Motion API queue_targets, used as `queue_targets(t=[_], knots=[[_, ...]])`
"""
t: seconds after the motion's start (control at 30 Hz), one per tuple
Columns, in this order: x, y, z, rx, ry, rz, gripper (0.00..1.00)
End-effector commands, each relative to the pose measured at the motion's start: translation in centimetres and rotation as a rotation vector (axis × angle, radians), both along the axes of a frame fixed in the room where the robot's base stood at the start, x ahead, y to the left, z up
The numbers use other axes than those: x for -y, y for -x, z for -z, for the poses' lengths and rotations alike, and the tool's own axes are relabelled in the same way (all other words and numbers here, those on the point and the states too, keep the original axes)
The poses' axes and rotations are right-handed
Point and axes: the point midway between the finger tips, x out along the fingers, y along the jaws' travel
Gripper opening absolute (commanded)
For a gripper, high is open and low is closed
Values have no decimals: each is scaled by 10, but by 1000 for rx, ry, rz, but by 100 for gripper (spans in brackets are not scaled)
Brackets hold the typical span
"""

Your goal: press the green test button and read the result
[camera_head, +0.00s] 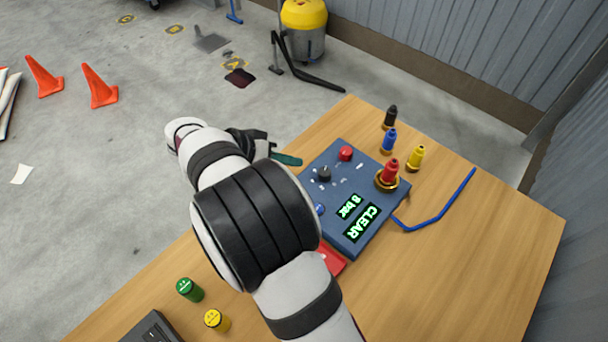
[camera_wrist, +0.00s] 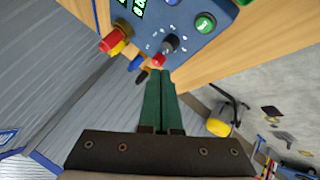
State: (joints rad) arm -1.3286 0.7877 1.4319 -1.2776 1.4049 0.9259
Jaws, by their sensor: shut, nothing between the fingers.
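A blue-grey control box (camera_head: 337,238) sits on the wooden table. Its screens read "CLEAR" (camera_head: 361,223) and "8 bar" (camera_head: 350,206). The green button (camera_wrist: 205,22) shows near the box's edge in the wrist view; my arm hides it in the head view. A red button (camera_head: 345,154) and a black knob (camera_head: 324,174) are on the box's top. My gripper (camera_head: 297,161) is shut and empty, its green fingertips by the box's far left edge. In the wrist view the fingertips (camera_wrist: 161,73) point toward the red button, apart from the green one. Contact with the box is unclear.
Red (camera_head: 390,169), yellow (camera_head: 416,157), blue (camera_head: 389,139) and black (camera_head: 390,116) fittings stand right of the box. A blue hose (camera_head: 441,215) lies beside them. Green (camera_head: 189,289) and yellow (camera_head: 216,320) cylinders stand front left. The table's right side is mostly clear.

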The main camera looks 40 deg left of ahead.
Motion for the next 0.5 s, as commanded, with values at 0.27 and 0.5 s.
queue_targets(t=[0.27,0.5], knots=[[-2,1,1,5,-1,-5,0],[-2,1,14,3,2,-4,0]])
